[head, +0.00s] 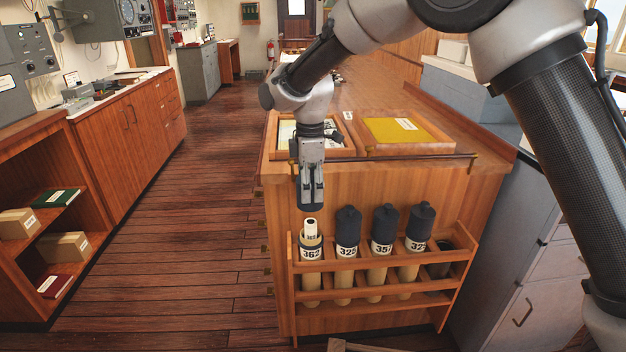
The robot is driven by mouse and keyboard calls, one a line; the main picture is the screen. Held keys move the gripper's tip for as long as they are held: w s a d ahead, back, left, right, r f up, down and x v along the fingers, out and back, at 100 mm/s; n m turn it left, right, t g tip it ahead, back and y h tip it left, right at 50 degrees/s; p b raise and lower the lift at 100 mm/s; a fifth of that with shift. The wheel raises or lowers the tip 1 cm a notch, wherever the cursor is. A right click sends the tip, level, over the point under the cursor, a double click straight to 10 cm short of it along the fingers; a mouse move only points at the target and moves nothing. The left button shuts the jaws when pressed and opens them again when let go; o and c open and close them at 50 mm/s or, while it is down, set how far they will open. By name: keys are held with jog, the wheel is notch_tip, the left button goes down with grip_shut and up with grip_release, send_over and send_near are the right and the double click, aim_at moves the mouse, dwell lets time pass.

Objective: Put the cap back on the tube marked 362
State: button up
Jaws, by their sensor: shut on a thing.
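The tube marked 362 (311,254) stands upright at the left end of a wooden rack. It has no cap on it, and a pale rolled sheet (310,228) sticks up out of its mouth. My gripper (311,196) points down just above this tube. It is shut on a dark thing that looks like the cap, largely hidden by the dark fingers, so its outline is hard to make out. A small gap seems to show between the gripper's lower end and the rolled sheet.
Several dark-capped tubes, among them 325 (347,252), stand close to the right in the rack (375,295). A dark open-topped container (438,262) sits at its right end. Above is a chart table with a front rail (400,159) and a yellow-filled tray (362,149). Floor (190,240) is clear to the left.

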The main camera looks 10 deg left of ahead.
send_over(311, 221)
jog(key=shift+s+f, duration=0.15)
jog(key=shift+f, duration=2.35)
jog(key=shift+f, duration=2.25)
dwell(0.4)
jog(key=o, duration=1.1)
jog(key=shift+r, duration=0.15)
jog(key=shift+r, duration=0.85)
jog(key=shift+c, duration=0.2)
jog(key=shift+o, duration=0.2)
jog(key=shift+r, duration=2.6)
